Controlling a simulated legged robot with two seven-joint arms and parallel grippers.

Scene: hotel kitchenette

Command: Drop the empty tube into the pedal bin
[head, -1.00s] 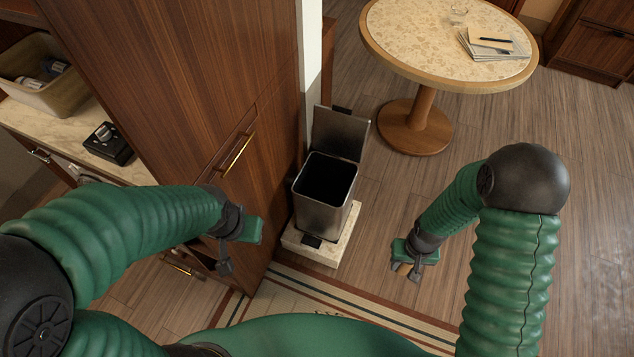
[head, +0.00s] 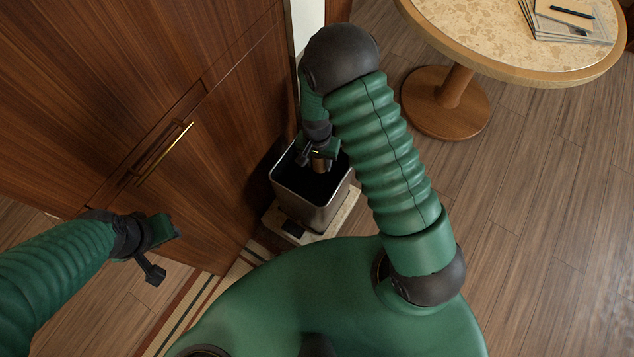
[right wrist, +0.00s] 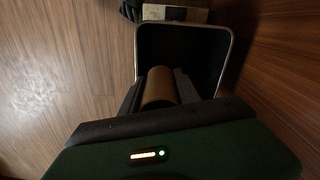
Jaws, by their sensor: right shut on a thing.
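The pedal bin (head: 318,212) is a steel box with a dark inside, standing on a pale stone slab beside the tall wooden cabinet. Its raised lid is hidden behind my right arm in the head view. My right gripper (head: 318,158) is over the bin's opening, shut on the empty tube (head: 319,166), a short brown cylinder. In the right wrist view the tube (right wrist: 160,88) sits between the fingers, with the bin's open mouth (right wrist: 228,60) beyond it. My left gripper (head: 160,252) is apart from the bin, in front of the cabinet, with its fingers spread and nothing between them.
The tall wooden cabinet (head: 215,150) with a brass handle (head: 163,153) stands close to the bin's left. A round table (head: 480,40) with papers and a pen is at the upper right. The floor (head: 530,190) at right is clear. A striped rug lies in front.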

